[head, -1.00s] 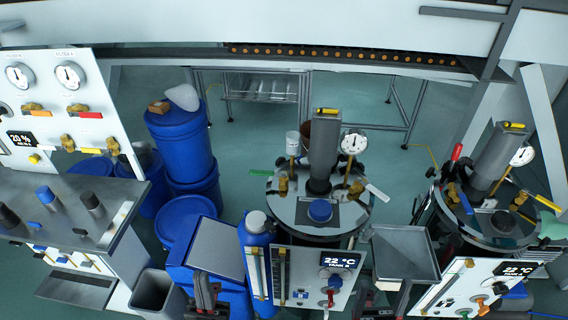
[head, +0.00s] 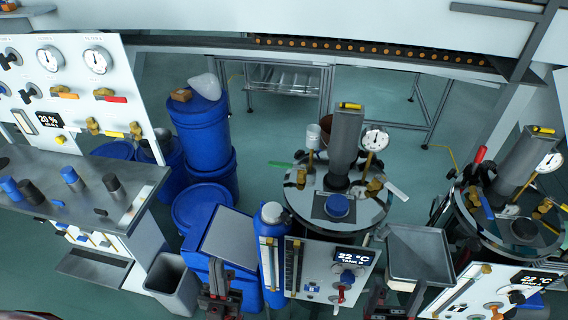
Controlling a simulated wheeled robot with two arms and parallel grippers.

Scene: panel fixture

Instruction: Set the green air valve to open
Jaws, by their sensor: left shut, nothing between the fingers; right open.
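The green valve handle (head: 279,165) sticks out to the left from the rim of the round steel lid (head: 312,215) on the middle tank. Its valve body is small and hard to make out. My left gripper (head: 217,268) is shut and empty, low in the head view, in front of the grey-topped blue bin and well below the green handle. My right gripper (head: 392,296) is open and empty at the bottom edge, below the grey tray. Neither gripper touches the valve.
A panel (head: 318,285) reading 22 °C stands before the middle tank. A blue bottle (head: 272,235), a grey-topped bin (head: 229,238) and a grey tray (head: 418,255) crowd the front. Blue drums (head: 200,140) stand left. A second tank (head: 510,225) is at right.

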